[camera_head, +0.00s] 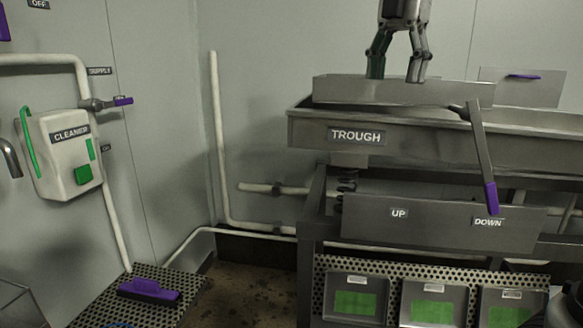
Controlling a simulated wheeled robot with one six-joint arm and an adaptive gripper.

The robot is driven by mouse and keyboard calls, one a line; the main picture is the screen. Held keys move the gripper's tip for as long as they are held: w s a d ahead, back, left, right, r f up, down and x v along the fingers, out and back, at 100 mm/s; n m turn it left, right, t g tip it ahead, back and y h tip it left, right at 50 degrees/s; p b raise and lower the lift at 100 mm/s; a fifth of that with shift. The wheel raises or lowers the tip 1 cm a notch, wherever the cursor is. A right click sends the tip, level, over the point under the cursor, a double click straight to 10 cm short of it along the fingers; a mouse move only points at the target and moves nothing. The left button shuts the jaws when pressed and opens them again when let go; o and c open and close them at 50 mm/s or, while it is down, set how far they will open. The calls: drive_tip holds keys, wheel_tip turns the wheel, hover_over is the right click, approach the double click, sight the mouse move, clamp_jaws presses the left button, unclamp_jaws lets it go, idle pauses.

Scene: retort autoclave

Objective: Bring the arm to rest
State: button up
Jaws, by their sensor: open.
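My gripper (397,65) hangs from the top edge of the view, pointing down, in front of the back wall and over the trough. Its two fingers are apart and nothing shows between them. The fingertips overlap the trough's upper panel in the picture; whether they touch it I cannot tell. The steel trough (300,128) carries a TROUGH label. A lever with a purple grip (490,197) slants down from the trough's front to the DOWN label. Most of my arm is out of view.
A white CLEANER dispenser (62,160) hangs on the left wall beside pipes and a purple-handled valve (122,101). A purple brush-like thing (149,290) lies on a perforated shelf at lower left. Several trays with green panels (355,303) sit below the trough.

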drive_tip(key=s+d+f+m+t, duration=0.2)
drive_tip(key=d+f+m, duration=0.3)
drive_tip(key=f+m, duration=0.85)
drive_tip(key=s+d+f+m+t, duration=0.1)
drive_tip(key=s+d+f+m, duration=0.4)
drive_tip(key=s, duration=0.3)
drive_tip(key=s+d+f+m+t, duration=0.1)
drive_tip(key=s+d+f+m, duration=0.3)
drive_tip(key=s+d+m, duration=0.2)
drive_tip(key=shift+s+d+f+m+t+h, duration=0.35)
drive_tip(key=shift+s+m, duration=0.4)
drive_tip(key=shift+s, duration=0.35)
